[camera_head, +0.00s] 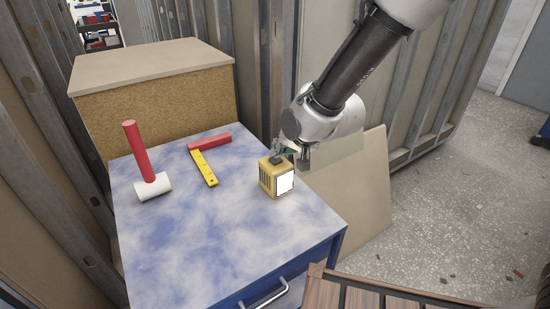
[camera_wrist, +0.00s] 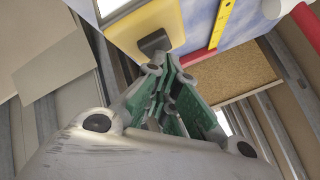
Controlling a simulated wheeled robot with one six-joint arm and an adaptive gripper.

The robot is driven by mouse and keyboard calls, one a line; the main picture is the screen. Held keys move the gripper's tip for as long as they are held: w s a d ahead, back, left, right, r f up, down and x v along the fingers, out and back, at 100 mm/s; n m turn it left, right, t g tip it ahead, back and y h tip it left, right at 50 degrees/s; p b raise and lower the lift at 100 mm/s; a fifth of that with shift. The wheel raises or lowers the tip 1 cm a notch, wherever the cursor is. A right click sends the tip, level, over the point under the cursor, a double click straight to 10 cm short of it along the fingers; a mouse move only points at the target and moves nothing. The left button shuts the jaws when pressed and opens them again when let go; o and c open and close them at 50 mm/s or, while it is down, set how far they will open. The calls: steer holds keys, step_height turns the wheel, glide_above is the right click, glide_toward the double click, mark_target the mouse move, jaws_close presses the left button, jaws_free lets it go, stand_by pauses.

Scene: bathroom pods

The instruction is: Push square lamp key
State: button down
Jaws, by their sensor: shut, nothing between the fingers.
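The square lamp is a small yellow box (camera_head: 268,178) with a bright white front panel (camera_head: 286,183), standing on the blue-and-white cabinet top. In the wrist view its yellow top (camera_wrist: 140,22) is close, and the dark grey square key (camera_wrist: 154,41) lies on it. My gripper (camera_head: 281,152) is shut and empty, pointing down over the lamp's top. In the wrist view its closed green-padded fingertips (camera_wrist: 160,62) are right beside the key in the picture. I cannot tell whether they touch it. In the head view the gripper mostly hides the key.
A mallet (camera_head: 153,187) with a red handle stands head-down on the cabinet (camera_head: 240,235). A yellow and red try square (camera_head: 205,166) lies behind the lamp to the left. A cork-sided box (camera_head: 150,98) is at the back. A tan board (camera_head: 352,190) leans right of the cabinet.

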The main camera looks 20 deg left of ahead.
steer(key=shift+f, duration=0.15)
steer(key=shift+r, duration=0.7)
steer(key=w+d+r+h, duration=0.1)
steer(key=d+r, duration=0.3)
steer(key=d, duration=0.5)
steer(key=w+d+r+h, duration=0.15)
steer(key=d+r, duration=0.25)
steer(key=d, duration=0.5)
steer(key=w+d+r+h, duration=0.1)
steer(key=d+r, duration=0.3)
steer(key=d, duration=0.5)
steer(key=s+d+r+h, duration=0.1)
steer(key=s+d, duration=0.2)
steer(key=d, duration=0.3)
steer(key=s+d+r+m+h, duration=0.1)
steer(key=s+d+r, duration=0.15)
steer(key=d, duration=0.35)
steer(key=s+d+r, duration=0.1)
steer(key=s+d, duration=0.2)
steer(key=d, duration=0.3)
steer(key=s+d+m+g+h, duration=0.1)
steer(key=s+d+h, duration=0.1)
steer(key=s+d, duration=0.6)
steer(key=s, duration=0.4)
steer(key=shift+d, duration=0.3)
